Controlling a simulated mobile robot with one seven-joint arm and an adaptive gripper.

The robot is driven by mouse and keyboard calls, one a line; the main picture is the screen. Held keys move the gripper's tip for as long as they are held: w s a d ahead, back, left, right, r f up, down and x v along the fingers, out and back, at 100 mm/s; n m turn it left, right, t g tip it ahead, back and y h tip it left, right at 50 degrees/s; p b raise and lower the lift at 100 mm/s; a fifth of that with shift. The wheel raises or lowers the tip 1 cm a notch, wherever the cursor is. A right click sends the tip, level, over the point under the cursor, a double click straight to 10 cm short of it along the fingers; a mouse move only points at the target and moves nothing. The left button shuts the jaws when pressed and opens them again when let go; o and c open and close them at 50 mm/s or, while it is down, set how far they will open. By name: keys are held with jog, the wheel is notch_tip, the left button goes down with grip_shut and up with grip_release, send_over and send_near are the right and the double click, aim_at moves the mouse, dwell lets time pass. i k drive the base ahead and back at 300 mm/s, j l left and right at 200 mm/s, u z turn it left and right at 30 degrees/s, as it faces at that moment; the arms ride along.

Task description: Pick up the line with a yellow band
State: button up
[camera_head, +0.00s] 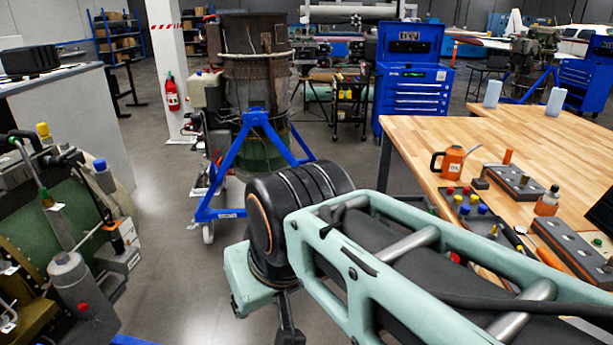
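My arm reaches in from the lower right. Its pale green link ends at a dark, round joint near the middle. Below the joint, a dark part that looks like my gripper (288,332) is cut off by the bottom edge; its fingertips do not show clearly. I cannot make out a line with a yellow band for certain. A yellow-capped fitting (43,130) stands on the green turbine unit (62,213) at the left, among dark hoses and metal lines. A blue-capped fitting (100,164) is to its right. My gripper is right of this unit and apart from it.
A wooden workbench (425,130) at the right bears an orange oil can (452,160), grey blocks and a tray of coloured caps (474,228). A blue stand (256,119) holds a tall turbine section behind my arm. Grey floor (160,215) is clear between the left unit and the stand.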

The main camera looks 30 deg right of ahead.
aim_at(515, 243)
jog(key=z, duration=2.4)
jog(key=i+j+z, duration=0.15)
jog(key=i+z, duration=0.25)
jog(key=i+j+z, duration=0.5)
jog(key=z, duration=0.25)
jog(key=i+j+z, duration=0.2)
jog(key=j+z, duration=0.2)
jog(key=j, duration=0.1)
